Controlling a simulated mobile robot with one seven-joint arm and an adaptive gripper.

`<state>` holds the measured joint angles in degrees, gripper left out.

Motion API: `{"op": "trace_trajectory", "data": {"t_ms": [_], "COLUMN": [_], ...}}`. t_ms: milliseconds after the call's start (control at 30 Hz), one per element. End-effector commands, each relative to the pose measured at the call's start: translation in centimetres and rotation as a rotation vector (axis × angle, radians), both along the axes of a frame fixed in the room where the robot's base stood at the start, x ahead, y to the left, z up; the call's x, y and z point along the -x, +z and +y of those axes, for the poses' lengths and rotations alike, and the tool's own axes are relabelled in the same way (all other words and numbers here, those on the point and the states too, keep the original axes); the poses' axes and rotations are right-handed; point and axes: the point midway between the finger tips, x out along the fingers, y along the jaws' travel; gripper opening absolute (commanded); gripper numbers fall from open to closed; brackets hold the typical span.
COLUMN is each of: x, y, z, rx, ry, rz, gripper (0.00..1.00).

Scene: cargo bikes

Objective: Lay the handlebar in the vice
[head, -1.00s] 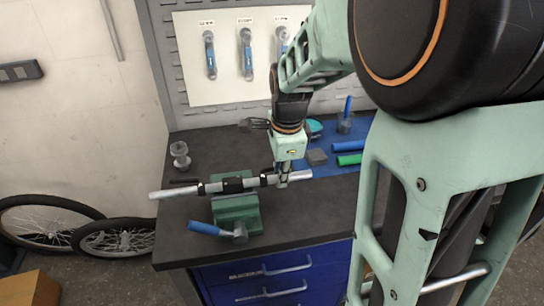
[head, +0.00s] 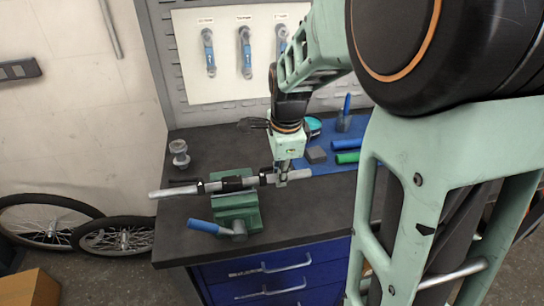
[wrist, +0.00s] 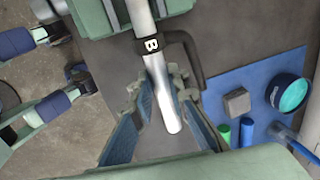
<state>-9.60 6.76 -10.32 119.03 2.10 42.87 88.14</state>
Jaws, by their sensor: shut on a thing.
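The silver handlebar (head: 175,191), with black clamps and a black lever, runs left to right across the green vice (head: 238,212) in the head view. Whether it rests between the jaws or hovers just above them, I cannot tell. The vice has a blue-handled lever (head: 203,226) at its front left. My gripper (head: 281,177) is shut on the bar near its right end, right of the vice. In the wrist view the bar (wrist: 164,95) passes between my fingers (wrist: 154,90), and part of the vice (wrist: 95,17) shows at the top.
A blue mat (head: 318,163) behind and right of my gripper holds a grey block (head: 316,155), blue and green grips and a teal-lined round container (wrist: 289,93). A grey metal part (head: 180,153) stands at the bench's back left. The bench's front edge lies close to the vice.

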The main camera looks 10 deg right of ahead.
Motion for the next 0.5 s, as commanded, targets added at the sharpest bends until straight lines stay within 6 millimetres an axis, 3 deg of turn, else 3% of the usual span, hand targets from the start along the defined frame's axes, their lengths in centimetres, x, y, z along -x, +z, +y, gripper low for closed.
{"op": "trace_trajectory", "data": {"t_ms": [500], "x": [-0.02], "y": [-0.65], "z": [0.01], "rx": [0.0], "ry": [0.0], "rz": [0.0], "gripper": [0.0]}}
